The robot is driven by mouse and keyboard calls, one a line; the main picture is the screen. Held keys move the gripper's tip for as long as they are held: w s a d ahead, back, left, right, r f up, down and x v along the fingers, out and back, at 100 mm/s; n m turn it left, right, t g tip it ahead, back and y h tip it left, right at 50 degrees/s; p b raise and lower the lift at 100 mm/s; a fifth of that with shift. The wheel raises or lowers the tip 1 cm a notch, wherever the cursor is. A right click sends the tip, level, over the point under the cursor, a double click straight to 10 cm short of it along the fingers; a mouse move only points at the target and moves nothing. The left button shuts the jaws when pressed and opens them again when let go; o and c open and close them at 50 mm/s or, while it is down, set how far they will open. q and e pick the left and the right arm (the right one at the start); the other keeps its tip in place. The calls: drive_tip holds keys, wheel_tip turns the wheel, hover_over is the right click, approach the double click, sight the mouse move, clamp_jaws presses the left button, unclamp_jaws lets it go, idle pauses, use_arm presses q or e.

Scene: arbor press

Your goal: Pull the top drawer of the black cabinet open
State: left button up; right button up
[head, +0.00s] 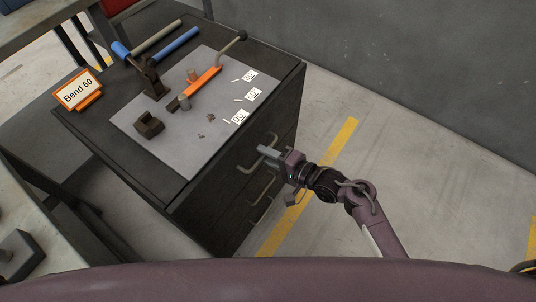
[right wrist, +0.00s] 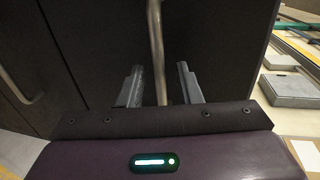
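The black cabinet (head: 200,222) stands in the middle of the head view, with several drawers on the side facing my right arm. The top drawer's pale bar handle (head: 248,167) is partly hidden behind my right gripper (head: 268,151). The top drawer looks flush with the cabinet. In the right wrist view, a handle bar (right wrist: 157,45) runs between the two fingers of my right gripper (right wrist: 160,86). The fingers are apart, with visible gaps on both sides of the bar. My left gripper is not in view.
Lower drawer handles (head: 264,189) sit below the top one. On the cabinet top are a grey mat (head: 185,160), an orange bar (head: 203,82), a press-like tool with blue handles and a "Bend 60" sign (head: 78,92). Open floor with a yellow line (head: 335,146) lies to the right.

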clamp_jaws()
drive_tip(key=f+p+v, duration=0.2)
drive_tip(key=p+v, duration=0.1)
drive_tip(key=v, duration=0.9)
drive_tip(key=d+f+p+v, duration=0.1)
drive_tip(key=f+p+v, duration=0.2)
drive_tip(key=v, duration=0.8)
drive_tip(key=s+f+p+v, duration=0.1)
drive_tip(key=p+v, duration=0.3)
drive_tip(key=v, duration=0.8)
drive_tip(key=shift+s+d+f, duration=0.15)
drive_tip(key=shift+d+f, duration=0.3)
drive_tip(key=shift+f, duration=0.25)
unclamp_jaws()
